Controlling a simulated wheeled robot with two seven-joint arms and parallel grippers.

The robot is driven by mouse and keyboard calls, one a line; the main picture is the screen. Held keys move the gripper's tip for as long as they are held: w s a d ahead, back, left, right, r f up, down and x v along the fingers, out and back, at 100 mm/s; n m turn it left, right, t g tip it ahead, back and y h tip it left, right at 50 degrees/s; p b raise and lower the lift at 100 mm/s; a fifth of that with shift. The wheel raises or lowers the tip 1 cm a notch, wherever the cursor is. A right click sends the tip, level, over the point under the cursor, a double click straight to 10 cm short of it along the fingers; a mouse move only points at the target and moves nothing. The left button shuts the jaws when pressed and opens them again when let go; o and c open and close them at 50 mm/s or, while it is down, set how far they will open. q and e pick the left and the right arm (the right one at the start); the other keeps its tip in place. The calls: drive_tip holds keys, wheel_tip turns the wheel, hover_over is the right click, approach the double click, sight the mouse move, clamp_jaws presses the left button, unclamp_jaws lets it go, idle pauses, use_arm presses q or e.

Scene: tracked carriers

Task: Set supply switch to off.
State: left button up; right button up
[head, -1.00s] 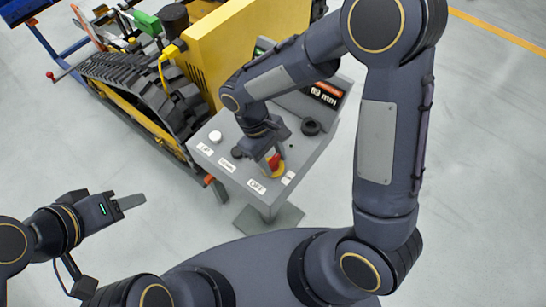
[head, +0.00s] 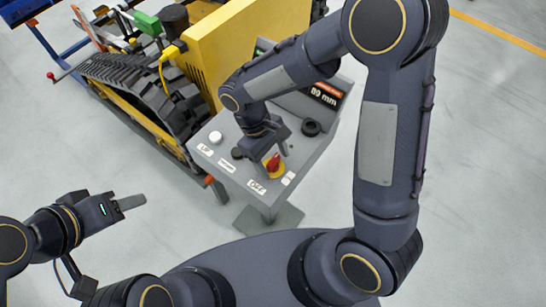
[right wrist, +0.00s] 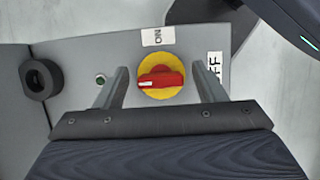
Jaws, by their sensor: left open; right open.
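The supply switch (head: 274,165) is a red rotary knob on a yellow round plate, on the grey control box. In the right wrist view the knob (right wrist: 161,77) lies crosswise, its bar roughly in line with the OFF label (right wrist: 214,66) at its right. The ON label (right wrist: 158,36) is above it. My right gripper (head: 282,147) is open over the switch; in the right wrist view its fingers stand either side of the knob, apart from it. My left gripper (head: 132,203) is open and empty, well left of the box.

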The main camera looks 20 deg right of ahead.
drive_tip(key=v, duration=0.7)
drive_tip(key=shift+r+b, duration=0.3)
drive_tip(key=shift+b, duration=0.05)
drive_tip(key=shift+w, duration=0.1)
drive_tip(key=s+d+r+m+t+y, duration=0.3)
drive_tip(key=s+d+m+t, duration=0.1)
drive_tip(key=s+d, duration=0.2)
drive_tip(key=s+d+r+m+t+y, duration=0.3)
drive_tip(key=s+d+m+t, duration=0.2)
drive_tip(key=s+d, duration=0.1)
drive_tip(key=shift+s+d+r+y, duration=0.3)
drive_tip(key=shift+s+d+r, duration=0.05)
idle(2.5)
